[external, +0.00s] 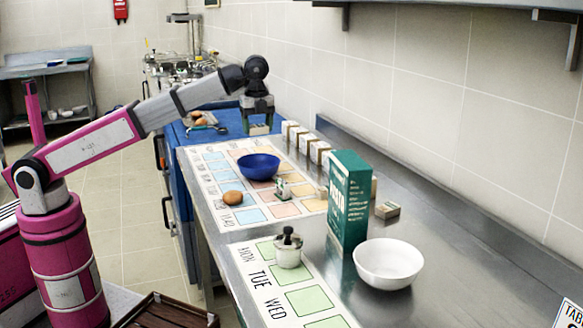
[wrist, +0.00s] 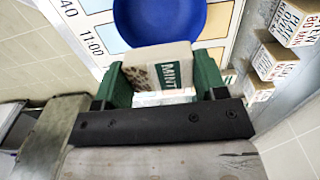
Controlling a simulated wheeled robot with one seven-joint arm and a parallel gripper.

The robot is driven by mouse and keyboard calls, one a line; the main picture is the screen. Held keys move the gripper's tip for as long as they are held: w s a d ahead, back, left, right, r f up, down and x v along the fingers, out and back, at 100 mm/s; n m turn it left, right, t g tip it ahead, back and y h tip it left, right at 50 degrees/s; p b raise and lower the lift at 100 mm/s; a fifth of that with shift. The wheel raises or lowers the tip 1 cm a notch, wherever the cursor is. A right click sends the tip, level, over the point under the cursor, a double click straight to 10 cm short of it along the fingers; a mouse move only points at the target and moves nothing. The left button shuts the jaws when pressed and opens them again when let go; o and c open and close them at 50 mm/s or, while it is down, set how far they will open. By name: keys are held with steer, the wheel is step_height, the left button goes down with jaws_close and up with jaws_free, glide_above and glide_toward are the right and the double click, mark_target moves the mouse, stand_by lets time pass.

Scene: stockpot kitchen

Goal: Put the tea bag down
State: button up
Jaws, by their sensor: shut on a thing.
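My gripper (external: 258,116) is above the far part of the steel counter, over the area behind the blue bowl (external: 259,166). In the wrist view my gripper (wrist: 155,85) has its green fingers shut on a small pale tea bag (wrist: 160,68) with a green printed label reading MNT. The tea bag also shows as a small light shape under the fingers in the external view (external: 259,129). The blue bowl is close beyond the tea bag in the wrist view (wrist: 160,20). Whether the tea bag touches anything below is not clear.
A printed chart (external: 208,177) with coloured cells lies under the blue bowl. Several small labelled boxes (external: 297,137) line its wall side. A brown egg-like thing (external: 232,198) and a small packet (external: 283,188) lie on it. A tall green box (external: 349,200), white bowl (external: 388,264) and lidded pot (external: 288,254) stand nearer.

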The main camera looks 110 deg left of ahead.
mark_target(259, 158)
steer(key=shift+f, duration=5.5)
steer(key=o, duration=1)
steer(key=shift+r, duration=0.1)
